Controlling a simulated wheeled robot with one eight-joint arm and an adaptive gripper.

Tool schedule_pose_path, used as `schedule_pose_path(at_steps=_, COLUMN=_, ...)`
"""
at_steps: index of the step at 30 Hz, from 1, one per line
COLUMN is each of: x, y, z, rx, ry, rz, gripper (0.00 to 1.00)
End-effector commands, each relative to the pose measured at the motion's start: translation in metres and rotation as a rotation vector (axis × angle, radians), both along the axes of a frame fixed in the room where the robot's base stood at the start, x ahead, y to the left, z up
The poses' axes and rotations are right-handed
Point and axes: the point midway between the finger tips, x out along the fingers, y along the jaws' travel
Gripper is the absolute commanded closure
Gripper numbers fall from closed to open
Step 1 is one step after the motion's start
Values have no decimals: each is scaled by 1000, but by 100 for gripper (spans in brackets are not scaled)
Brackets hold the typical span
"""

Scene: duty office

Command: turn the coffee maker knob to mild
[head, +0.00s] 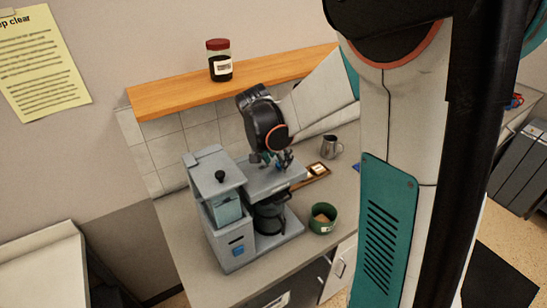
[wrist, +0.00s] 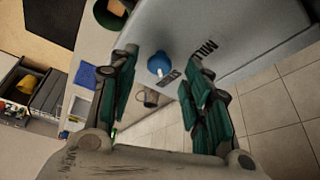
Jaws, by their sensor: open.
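The grey coffee maker (head: 219,181) stands on the counter, with a dark carafe (head: 270,216) under its brew head. In the wrist view, a round blue knob (wrist: 160,65) sits by the edge of its grey top (wrist: 225,30). Dark lettering is printed beside the knob, too blurred to read surely. My gripper (head: 277,161) is over the brew head in the head view, its fingers pointing down. In the wrist view, my gripper (wrist: 158,68) is open, one finger on each side of the knob. I cannot tell whether either finger touches it.
A wooden shelf (head: 170,100) with a red-lidded jar (head: 219,60) is on the wall above.

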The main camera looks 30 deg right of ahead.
Motion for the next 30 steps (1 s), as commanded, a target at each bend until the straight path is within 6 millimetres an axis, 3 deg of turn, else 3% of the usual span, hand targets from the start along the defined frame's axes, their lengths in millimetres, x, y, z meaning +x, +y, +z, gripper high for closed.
schedule_pose_path(at_steps=6, x=2, y=-5, z=-13, rx=0, ry=0, rz=1, gripper=56)
schedule_pose_path(at_steps=14, x=2, y=-5, z=-14, rx=0, ry=0, rz=1, gripper=56)
schedule_pose_path(at_steps=21, x=2, y=-5, z=-13, rx=0, ry=0, rz=1, gripper=100)
schedule_pose_path(at_steps=30, x=2, y=-5, z=-14, rx=0, ry=0, rz=20, gripper=100)
